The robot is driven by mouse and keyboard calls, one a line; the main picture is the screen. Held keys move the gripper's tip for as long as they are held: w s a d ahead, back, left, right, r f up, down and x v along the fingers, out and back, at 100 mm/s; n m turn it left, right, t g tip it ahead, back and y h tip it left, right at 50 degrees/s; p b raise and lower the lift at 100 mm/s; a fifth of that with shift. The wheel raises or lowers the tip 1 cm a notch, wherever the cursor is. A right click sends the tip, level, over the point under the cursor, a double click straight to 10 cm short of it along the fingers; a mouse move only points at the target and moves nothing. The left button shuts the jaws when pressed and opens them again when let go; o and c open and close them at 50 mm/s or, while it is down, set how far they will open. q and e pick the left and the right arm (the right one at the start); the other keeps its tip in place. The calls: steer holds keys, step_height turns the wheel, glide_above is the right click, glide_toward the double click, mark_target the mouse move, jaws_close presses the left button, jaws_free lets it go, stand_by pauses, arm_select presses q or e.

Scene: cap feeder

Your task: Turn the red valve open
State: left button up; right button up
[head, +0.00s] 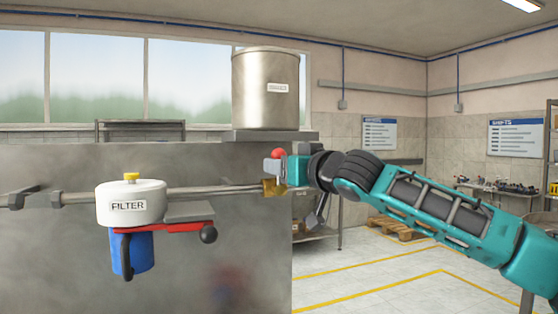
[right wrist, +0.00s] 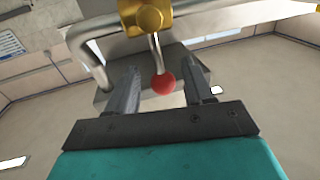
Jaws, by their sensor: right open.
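The valve has a brass body (head: 274,187) on the horizontal pipe, at the right end of the grey panel. My right gripper (head: 273,166) reaches in from the right at the valve. Its jaws (right wrist: 160,72) are open, with the knob and lever between the fingers and gaps visible on both sides. My left gripper is not in view.
A white filter housing (head: 145,205) with a blue bowl (head: 141,252) and a red lever arm (head: 170,228) hangs on the pipe to the left. A metal tank (head: 265,95) stands above the panel.

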steer(key=shift+x, duration=1.25)
steer(key=shift+c, duration=0.5)
jaws_close()
